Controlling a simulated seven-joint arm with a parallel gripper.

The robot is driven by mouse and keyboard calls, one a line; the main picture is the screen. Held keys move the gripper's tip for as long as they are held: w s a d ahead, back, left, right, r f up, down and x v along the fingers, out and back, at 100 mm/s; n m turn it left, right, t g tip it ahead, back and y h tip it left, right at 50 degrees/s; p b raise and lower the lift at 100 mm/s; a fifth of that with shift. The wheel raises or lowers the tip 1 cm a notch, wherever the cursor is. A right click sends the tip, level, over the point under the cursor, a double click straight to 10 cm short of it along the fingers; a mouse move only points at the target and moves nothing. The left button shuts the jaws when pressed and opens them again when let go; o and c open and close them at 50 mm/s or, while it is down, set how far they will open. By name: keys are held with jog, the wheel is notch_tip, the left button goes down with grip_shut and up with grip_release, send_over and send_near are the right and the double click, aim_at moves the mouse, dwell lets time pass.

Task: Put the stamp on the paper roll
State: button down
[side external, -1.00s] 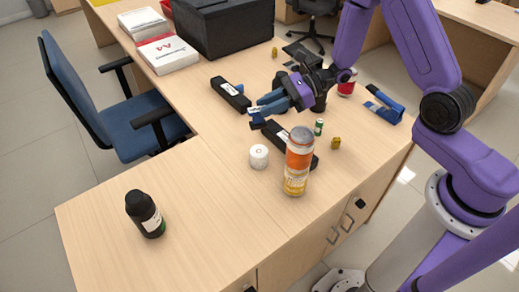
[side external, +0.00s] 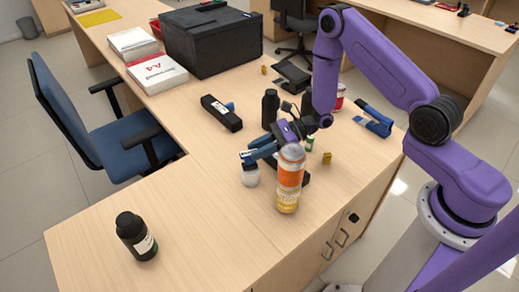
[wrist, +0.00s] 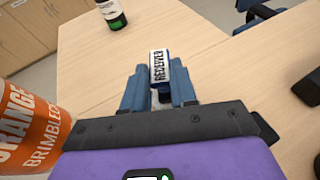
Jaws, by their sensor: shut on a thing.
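The stamp (side external: 246,155) is a small blue block with a white label; in the wrist view its label reads "RECEIVED" (wrist: 159,67). My gripper (side external: 257,152) is shut on it, with a blue finger on each side in the wrist view (wrist: 159,88). The white paper roll (side external: 250,178) stands upright on the counter, directly below the stamp in the side view. Its top is partly covered by the stamp and fingers. I cannot tell whether stamp and roll touch. The roll cannot be made out in the wrist view.
A tall orange can (side external: 289,181) stands close to the right of the roll; it also shows at the left of the wrist view (wrist: 30,130). A long black case (side external: 221,113) and a black bottle (side external: 270,106) are behind.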

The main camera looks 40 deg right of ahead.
jog(key=shift+f, duration=0.3)
jog(key=c, duration=0.9)
grip_release()
jog(key=v, duration=1.2)
